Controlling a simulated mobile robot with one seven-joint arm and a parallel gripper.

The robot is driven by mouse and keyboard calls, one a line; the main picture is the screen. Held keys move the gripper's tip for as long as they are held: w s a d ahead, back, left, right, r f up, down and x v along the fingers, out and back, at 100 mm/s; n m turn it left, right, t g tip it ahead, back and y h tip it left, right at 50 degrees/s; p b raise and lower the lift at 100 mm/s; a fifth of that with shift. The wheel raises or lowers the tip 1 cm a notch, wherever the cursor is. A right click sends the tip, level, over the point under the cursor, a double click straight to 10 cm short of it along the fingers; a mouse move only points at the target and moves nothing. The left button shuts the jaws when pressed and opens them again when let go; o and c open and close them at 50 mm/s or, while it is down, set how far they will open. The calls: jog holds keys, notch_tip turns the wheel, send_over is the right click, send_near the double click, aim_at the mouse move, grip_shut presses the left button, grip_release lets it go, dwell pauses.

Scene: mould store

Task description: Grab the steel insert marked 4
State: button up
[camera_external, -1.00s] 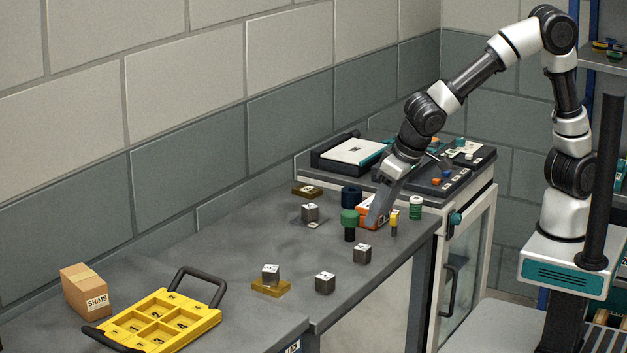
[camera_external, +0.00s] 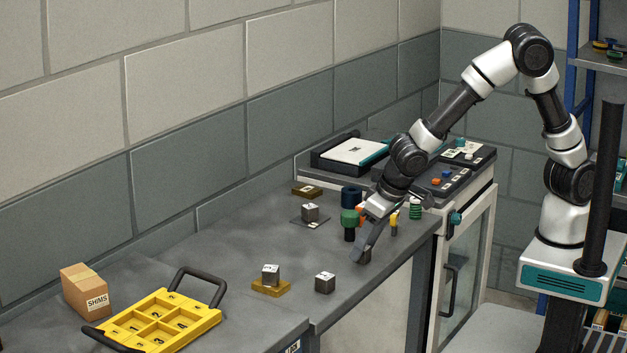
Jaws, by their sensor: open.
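Several steel cube inserts are on the grey bench (camera_external: 225,255); their marks are too small to read surely, so I cannot tell which is 4. One insert (camera_external: 325,283) stands on the bare bench near the front edge. Another (camera_external: 271,275) sits on a brass-coloured plate (camera_external: 258,288). A third (camera_external: 310,212) sits on a thin dark plate further back. One more insert (camera_external: 368,257) is mostly hidden behind my gripper (camera_external: 359,256). My gripper is open and points down at this insert; I cannot tell whether it touches it.
A green-topped peg (camera_external: 349,218), a dark blue cylinder (camera_external: 350,196) and a yellow-topped peg (camera_external: 394,224) stand close to my gripper. A green spring (camera_external: 415,210) is to the right. A yellow tray (camera_external: 207,321) and a shims box (camera_external: 84,290) lie left.

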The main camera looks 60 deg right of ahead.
grip_shut()
jog(key=shift+r, duration=0.1)
